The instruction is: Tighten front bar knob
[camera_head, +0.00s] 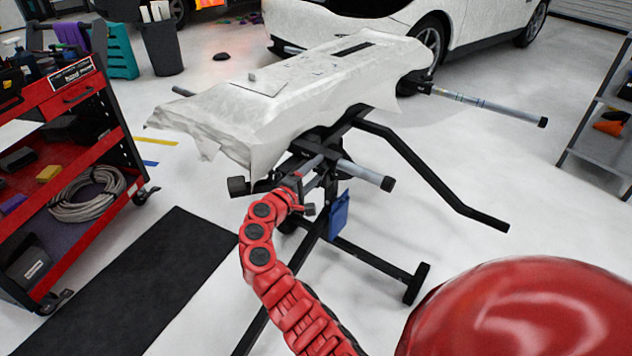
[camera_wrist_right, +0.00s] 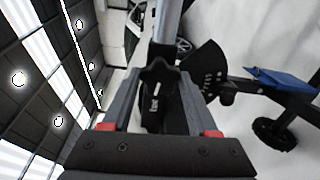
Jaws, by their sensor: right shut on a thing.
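The stand's front bar (camera_head: 362,173) is a grey tube with a black end cap, sticking out towards the right below the white-wrapped panel. It also shows at the top of the right wrist view (camera_wrist_right: 168,20). My right gripper (camera_head: 299,186) is at the front of the stand, beside the bar's near end. In the right wrist view the black lobed knob (camera_wrist_right: 156,82) sits between the two fingers of my right gripper (camera_wrist_right: 158,76), which are shut on it. In the head view the gripper mostly hides this knob. My left gripper is not in view.
The wrinkled white-covered panel (camera_head: 285,85) lies on top of the black stand (camera_head: 373,265), whose legs spread over the floor. A red tool cart (camera_head: 75,75) stands at the left, a grey shelf (camera_head: 600,130) at the right, and a white car (camera_head: 470,28) behind.

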